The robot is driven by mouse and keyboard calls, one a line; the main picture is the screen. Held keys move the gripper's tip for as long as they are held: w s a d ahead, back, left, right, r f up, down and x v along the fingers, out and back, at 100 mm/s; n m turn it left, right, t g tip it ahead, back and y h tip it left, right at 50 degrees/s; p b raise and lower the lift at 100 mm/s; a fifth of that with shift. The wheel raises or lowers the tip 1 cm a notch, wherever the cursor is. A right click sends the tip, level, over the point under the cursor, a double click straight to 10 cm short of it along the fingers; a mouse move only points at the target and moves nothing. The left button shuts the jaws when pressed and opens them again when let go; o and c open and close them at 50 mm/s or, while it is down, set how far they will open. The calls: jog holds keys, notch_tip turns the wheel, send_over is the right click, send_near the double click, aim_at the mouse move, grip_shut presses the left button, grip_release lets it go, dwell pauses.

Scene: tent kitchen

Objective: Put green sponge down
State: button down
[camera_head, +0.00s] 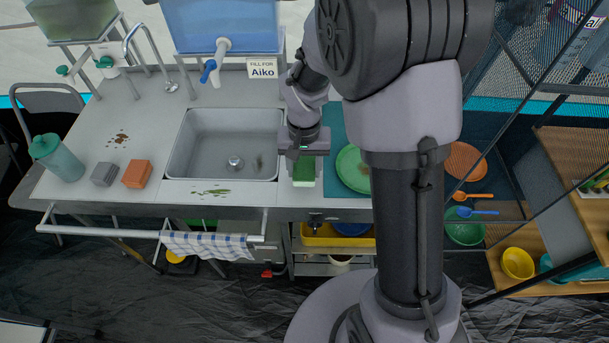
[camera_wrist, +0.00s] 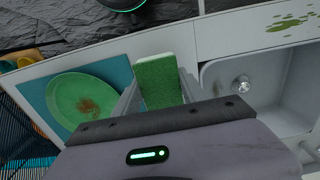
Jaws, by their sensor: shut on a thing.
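The green sponge (camera_head: 304,171) is green with a pale layer along one side. My gripper (camera_head: 304,160) is shut on it, just right of the sink. In the wrist view the sponge (camera_wrist: 160,80) stands between the two fingers of my gripper (camera_wrist: 158,90). The counter strip (camera_head: 277,197) between the sink and the teal mat is below or beside it. I cannot tell whether the sponge touches the counter.
The sink (camera_head: 225,145) is left of my gripper. A dirty green plate (camera_head: 351,168) lies on the teal mat to the right. Grey (camera_head: 104,174) and orange (camera_head: 138,174) sponges and a teal bottle (camera_head: 57,157) stand at the left. Green smears (camera_head: 210,191) mark the counter's front.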

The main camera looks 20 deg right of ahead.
jog(key=shift+w+d+f, duration=0.15)
jog(key=shift+w+f, duration=0.1)
jog(key=shift+w, duration=0.1)
jog(key=shift+f+b, duration=1.15)
jog(key=shift+f, duration=0.5)
jog(key=c, duration=0.6)
grip_release()
jog(key=shift+c, duration=0.2)
notch_tip(320, 180, up, 13)
jog(key=p, duration=0.5)
jog(key=shift+f, duration=0.15)
notch_tip(320, 180, up, 7)
jog(key=t, duration=0.2)
send_over(305, 174)
jog(key=s+a+r+t+y, duration=0.1)
jog(key=s+r, duration=0.3)
jog(key=s, duration=0.4)
jog(key=s+a+r+t+y, duration=0.1)
jog(key=s+r, duration=0.3)
jog(key=s, duration=0.4)
jog(key=shift+s+a+r+m+t, duration=0.2)
jog(key=shift+a+m+t, duration=0.3)
jog(key=shift+t, duration=0.4)
jog(key=shift+a, duration=0.1)
